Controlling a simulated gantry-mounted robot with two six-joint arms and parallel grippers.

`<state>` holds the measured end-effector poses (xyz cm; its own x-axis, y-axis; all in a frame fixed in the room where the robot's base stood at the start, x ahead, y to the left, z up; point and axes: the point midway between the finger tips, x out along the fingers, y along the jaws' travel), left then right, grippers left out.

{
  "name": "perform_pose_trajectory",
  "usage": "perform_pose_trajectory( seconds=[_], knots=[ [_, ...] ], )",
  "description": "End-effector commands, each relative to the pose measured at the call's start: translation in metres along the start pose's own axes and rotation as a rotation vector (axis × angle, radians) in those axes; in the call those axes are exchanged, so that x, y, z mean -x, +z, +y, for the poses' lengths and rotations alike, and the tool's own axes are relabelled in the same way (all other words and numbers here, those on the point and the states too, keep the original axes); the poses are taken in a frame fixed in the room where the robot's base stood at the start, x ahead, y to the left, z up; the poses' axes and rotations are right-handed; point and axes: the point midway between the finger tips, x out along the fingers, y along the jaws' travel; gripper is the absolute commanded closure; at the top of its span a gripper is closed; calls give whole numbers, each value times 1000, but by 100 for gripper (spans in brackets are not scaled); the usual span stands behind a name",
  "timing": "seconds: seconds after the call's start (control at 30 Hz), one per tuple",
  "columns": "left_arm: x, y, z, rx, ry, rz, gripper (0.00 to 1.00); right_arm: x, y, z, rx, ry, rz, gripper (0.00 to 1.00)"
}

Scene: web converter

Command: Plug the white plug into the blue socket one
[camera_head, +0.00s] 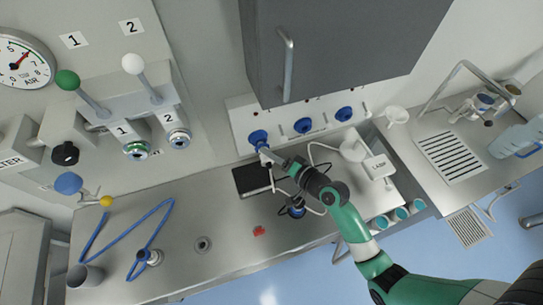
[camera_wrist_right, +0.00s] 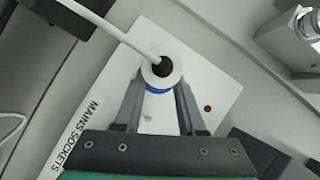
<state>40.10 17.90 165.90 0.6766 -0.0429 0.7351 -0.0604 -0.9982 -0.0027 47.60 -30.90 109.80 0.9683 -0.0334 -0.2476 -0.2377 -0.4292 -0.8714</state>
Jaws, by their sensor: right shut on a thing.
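Three blue sockets sit in a white panel in the head view: the left one (camera_head: 258,137), the middle one (camera_head: 303,126) and the right one (camera_head: 344,114). My right gripper (camera_head: 266,155) is at the left socket, shut on the white plug. In the right wrist view the round white plug (camera_wrist_right: 161,72) lies between the fingertips, with a black cable entry facing the camera and a white cable (camera_wrist_right: 112,35) running up left. A blue rim (camera_wrist_right: 158,91) shows just below the plug. I cannot tell how far the plug is seated. My left gripper is not visible.
A dark grey cabinet (camera_head: 340,45) overhangs the panel. The bench holds a black pad (camera_head: 252,179), a red object (camera_head: 259,231), a blue hose (camera_head: 150,220) and a lamp (camera_head: 378,167). A sink area stands at right. Gas outlets (camera_head: 135,148) are on the left wall.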

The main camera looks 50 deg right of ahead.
Motion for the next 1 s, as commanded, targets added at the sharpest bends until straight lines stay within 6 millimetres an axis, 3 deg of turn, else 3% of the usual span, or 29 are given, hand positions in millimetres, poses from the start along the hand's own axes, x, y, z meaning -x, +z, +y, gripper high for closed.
perform_pose_trajectory(
  seconds=[1.0],
  knots=[
    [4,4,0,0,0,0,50,-15,-9,0,0,-1,1,100]
  ],
)
